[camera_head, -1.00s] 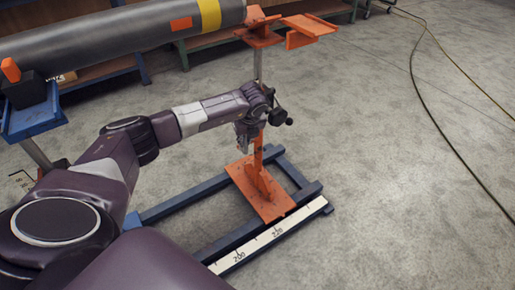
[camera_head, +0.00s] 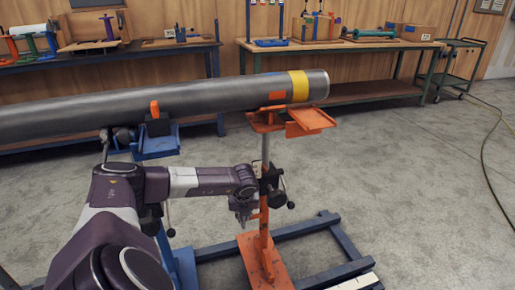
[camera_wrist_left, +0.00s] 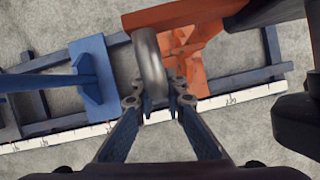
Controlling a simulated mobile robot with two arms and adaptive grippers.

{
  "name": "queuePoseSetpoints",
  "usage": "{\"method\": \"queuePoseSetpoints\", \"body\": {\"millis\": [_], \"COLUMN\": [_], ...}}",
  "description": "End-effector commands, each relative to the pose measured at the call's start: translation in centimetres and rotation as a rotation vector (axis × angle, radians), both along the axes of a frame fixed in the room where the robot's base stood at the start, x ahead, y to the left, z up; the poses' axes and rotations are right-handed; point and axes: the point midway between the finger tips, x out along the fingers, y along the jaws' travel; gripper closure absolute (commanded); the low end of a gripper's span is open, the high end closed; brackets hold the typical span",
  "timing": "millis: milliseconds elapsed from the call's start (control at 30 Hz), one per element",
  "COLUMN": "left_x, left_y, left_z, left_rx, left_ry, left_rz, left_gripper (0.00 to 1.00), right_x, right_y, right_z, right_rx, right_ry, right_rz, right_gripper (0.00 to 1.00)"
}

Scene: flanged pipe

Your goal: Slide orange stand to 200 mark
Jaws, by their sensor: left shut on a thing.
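The orange stand (camera_head: 265,265) is upright on a blue floor frame, with its grey post rising to an orange cradle (camera_head: 268,122) under the pipe's right end. Its orange parts show at the upper right of the left wrist view (camera_wrist_left: 190,52). My left gripper (camera_head: 243,217) is low, just left of the stand's upright. In the left wrist view its fingers (camera_wrist_left: 158,103) are closed around a grey curved handle (camera_wrist_left: 148,62) beside the stand. A white scale strip (camera_wrist_left: 60,138) runs along the frame; its numbers are too small to read surely. My right gripper is out of view.
The long grey pipe (camera_head: 210,97) lies overhead across the stands. A blue stand (camera_wrist_left: 95,75) is left of the orange one on the same frame (camera_head: 345,240). Workbenches (camera_head: 330,95) line the back wall.

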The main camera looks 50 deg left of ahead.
Motion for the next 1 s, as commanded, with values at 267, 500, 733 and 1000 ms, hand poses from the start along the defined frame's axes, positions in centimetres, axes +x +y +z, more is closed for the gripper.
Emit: {"method": "queuePoseSetpoints", "body": {"millis": [267, 500, 733, 1000], "left_x": [-1.37, -1.46, -1.4, -1.13], "left_y": [0.62, 0.68, 0.64, 0.48], "left_z": [-0.14, -0.21, -0.2, 0.02], "left_rx": [0.003, 0.005, 0.004, 0.001], "left_ry": [0.004, 0.007, 0.006, -0.002], "left_rz": [0.001, 0.001, 0.002, -0.001], "left_gripper": [1.0, 1.0, 0.71, 0.71], "right_x": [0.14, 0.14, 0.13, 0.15], "right_y": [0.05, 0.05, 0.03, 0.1], "right_z": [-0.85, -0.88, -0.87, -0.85], "right_rx": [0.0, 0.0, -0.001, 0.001], "right_ry": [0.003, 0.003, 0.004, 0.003], "right_rz": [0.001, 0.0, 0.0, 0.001], "right_gripper": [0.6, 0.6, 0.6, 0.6]}}
